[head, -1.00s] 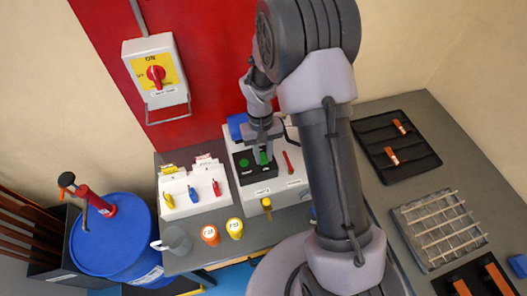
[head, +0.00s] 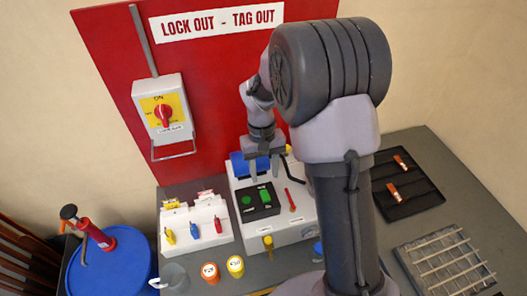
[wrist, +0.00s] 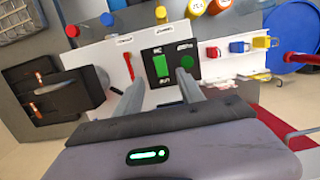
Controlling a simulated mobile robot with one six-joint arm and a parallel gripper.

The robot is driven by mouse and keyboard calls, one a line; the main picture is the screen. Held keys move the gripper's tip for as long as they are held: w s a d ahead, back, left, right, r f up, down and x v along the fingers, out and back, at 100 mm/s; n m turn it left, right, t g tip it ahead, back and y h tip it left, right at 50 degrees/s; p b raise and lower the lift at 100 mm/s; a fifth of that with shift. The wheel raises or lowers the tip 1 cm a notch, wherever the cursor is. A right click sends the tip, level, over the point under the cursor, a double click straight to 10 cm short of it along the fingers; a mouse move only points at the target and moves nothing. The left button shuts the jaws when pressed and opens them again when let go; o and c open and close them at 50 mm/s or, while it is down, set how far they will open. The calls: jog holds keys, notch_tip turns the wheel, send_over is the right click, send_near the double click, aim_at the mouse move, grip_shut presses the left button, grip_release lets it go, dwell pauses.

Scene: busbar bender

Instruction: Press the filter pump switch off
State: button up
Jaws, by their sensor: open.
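The pump switch is a bright green rocker (head: 265,195) on a black plate (head: 262,211) on top of the white unit. A round green lamp (head: 247,200) sits to its left. In the wrist view, the rocker (wrist: 160,66) shows between my two fingers, beside the darker green lamp (wrist: 187,62). I cannot tell which way the rocker is tipped. My gripper (head: 264,175) is open and empty, just behind and above the plate, pointing down. Its fingers (wrist: 163,88) look apart from the rocker.
A red lever (head: 291,200) lies right of the switch. A white rack (head: 194,224) with coloured tags stands left. A yellow-and-red isolator (head: 162,113) hangs on the red board. A black tray (head: 408,187) lies at the right. Orange and yellow pots (head: 235,266) stand in front.

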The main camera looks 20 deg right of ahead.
notch_tip(320, 180, up, 8)
jog(key=w+p, duration=0.1)
jog(key=shift+w, duration=0.15)
jog(key=s+a+f+m+t+y+b, duration=0.1)
jog(key=s+a+f+m+t+b, duration=0.1)
jog(key=s+b, duration=0.8)
jog(key=s+a+f+m+t+y+b, duration=0.1)
jog(key=s+f+t+b, duration=0.4)
jog(key=s+b, duration=0.6)
jog(key=shift+s+a+f+m+t+b, duration=0.3)
jog(key=shift+a+f+m+b, duration=0.25)
jog(key=shift+f+m+b, duration=0.25)
jog(key=shift+c, duration=0.3)
